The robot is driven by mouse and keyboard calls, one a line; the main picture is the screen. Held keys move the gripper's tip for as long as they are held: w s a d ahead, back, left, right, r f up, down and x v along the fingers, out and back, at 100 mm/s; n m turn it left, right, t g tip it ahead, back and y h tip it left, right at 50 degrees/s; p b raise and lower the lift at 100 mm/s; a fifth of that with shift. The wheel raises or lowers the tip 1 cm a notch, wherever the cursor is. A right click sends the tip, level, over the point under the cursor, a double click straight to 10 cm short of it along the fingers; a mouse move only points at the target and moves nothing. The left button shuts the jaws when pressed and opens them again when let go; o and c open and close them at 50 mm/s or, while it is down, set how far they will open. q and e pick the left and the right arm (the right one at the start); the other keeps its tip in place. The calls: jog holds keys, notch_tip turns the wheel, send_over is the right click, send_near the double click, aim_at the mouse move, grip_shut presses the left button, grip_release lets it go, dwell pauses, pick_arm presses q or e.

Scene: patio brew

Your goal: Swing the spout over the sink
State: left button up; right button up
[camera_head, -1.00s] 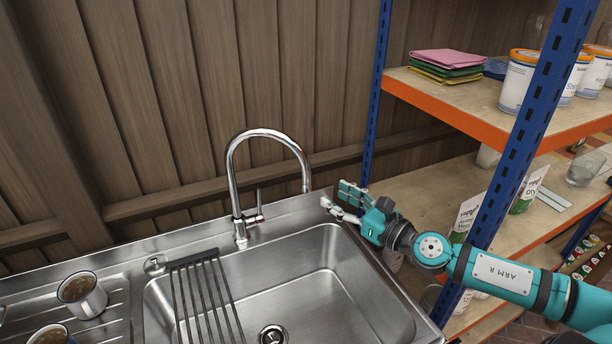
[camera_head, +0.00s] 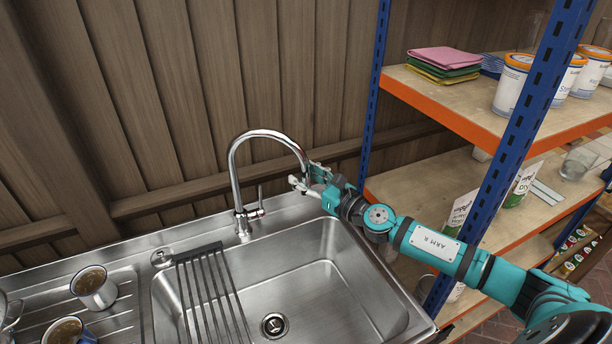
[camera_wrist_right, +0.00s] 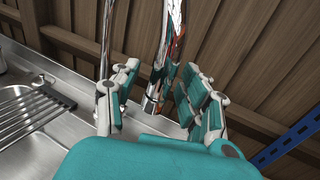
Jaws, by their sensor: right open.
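The chrome spout (camera_head: 262,133) arches up from the back rim of the steel sink (camera_head: 300,285) and its outlet end hangs to the right, over the right back part of the rim. My right gripper (camera_head: 300,178) is at that outlet end, with its jaws open. In the right wrist view the spout's outlet end (camera_wrist_right: 154,98) hangs between the two spread fingers of the gripper (camera_wrist_right: 158,100), with a gap showing on each side. The tap's base and lever (camera_head: 250,214) are left of the gripper. My left gripper is not in view.
A black roll-up rack (camera_head: 212,292) lies across the sink's left part. Enamel mugs (camera_head: 93,287) stand on the drainer at left. The shelf's blue post (camera_head: 372,100) is close right of my right gripper, and a wooden wall (camera_head: 200,90) is behind.

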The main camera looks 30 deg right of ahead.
grip_shut()
jog(key=shift+w+a, duration=0.15)
dwell(0.6)
